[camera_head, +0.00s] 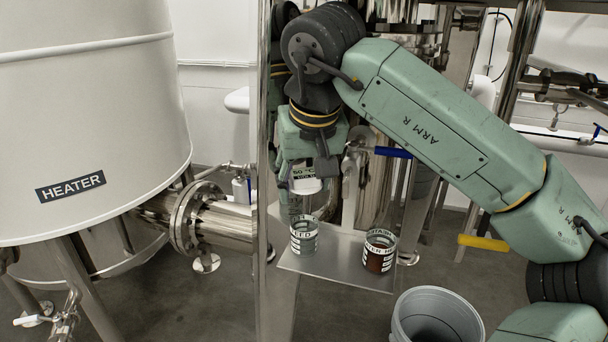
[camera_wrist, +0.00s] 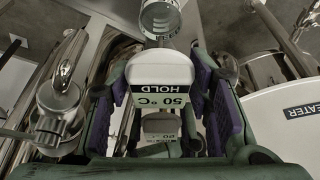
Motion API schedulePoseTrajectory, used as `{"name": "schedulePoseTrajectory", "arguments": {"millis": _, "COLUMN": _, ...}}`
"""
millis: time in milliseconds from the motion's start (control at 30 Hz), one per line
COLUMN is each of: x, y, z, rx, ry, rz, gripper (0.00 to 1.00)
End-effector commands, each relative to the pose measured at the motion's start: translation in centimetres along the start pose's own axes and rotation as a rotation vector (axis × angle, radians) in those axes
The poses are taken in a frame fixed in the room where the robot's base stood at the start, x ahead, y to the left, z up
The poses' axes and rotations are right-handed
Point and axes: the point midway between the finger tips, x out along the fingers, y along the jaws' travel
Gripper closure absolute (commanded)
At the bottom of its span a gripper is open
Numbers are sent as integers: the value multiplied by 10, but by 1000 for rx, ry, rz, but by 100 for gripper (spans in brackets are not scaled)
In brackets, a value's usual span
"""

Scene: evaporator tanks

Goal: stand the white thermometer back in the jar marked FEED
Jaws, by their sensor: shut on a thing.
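My gripper (camera_head: 304,172) points down above the shelf, shut on the white thermometer (camera_head: 305,186). The clear glass jar marked FEED (camera_head: 304,238) stands upright on the shelf, just below the gripper, with a gap between the thermometer's white part and the rim. A glass jar (camera_wrist: 160,20) also shows at the top of the wrist view, beyond the thermometer.
A second jar (camera_head: 380,251) with dark red-brown contents stands right of FEED on the metal shelf (camera_head: 335,263). A grey bin (camera_head: 436,307) is below right. A steel post (camera_head: 265,200) rises close left of the gripper. The white HEATER tank (camera_head: 90,110) fills the left.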

Motion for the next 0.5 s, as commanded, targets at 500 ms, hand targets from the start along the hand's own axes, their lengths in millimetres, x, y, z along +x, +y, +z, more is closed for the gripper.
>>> {"name": "schedulePoseTrajectory", "arguments": {"millis": 500, "x": 42, "y": 0, "z": 18, "rx": 0, "ry": 0, "rz": -1, "gripper": 84}}
